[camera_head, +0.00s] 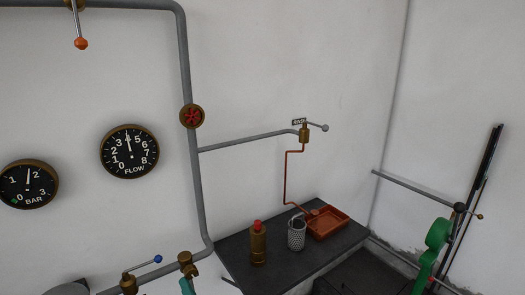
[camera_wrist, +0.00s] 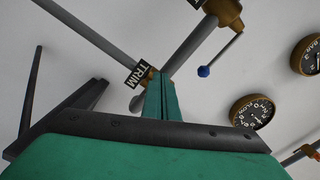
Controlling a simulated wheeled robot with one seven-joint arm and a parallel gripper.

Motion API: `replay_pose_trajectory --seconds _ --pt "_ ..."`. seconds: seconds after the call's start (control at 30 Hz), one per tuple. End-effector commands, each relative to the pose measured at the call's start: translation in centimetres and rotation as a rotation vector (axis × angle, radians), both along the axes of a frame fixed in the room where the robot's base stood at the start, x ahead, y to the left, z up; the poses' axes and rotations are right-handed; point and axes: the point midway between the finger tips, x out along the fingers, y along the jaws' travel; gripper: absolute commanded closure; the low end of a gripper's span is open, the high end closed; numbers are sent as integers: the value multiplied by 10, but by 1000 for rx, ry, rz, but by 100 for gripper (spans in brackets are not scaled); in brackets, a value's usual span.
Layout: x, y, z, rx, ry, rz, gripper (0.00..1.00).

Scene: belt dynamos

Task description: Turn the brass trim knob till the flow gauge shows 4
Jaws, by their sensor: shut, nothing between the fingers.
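The flow gauge (camera_head: 129,151) is on the wall at the left in the head view, its needle pointing at about 4. It also shows in the wrist view (camera_wrist: 252,112). The brass trim knob (camera_head: 186,258) is on the pipe low in the head view. In the wrist view the TRIM label (camera_wrist: 138,73) stands by the fingertips, which hide most of the knob. My gripper (camera_wrist: 160,80) has green fingers, shut and empty, right at the knob in that view. I cannot tell whether they touch it. A green fingertip shows just below the knob in the head view.
A brass valve (camera_head: 129,283) with a blue-tipped lever (camera_head: 157,259) is just left of the knob. A bar gauge (camera_head: 28,185) hangs at far left. A dark shelf (camera_head: 285,275) holds a brass bottle (camera_head: 258,244), a perforated cup (camera_head: 296,235) and an orange tray (camera_head: 345,220).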

Motion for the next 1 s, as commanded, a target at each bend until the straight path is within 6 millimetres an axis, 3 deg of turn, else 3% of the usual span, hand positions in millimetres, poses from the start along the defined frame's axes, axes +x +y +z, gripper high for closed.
replay_pose_trajectory --seconds 0.37,1.0 --pt "-6 2 -4 1 0 -4 100" --pt "-53 -29 -4 0 0 -1 100"
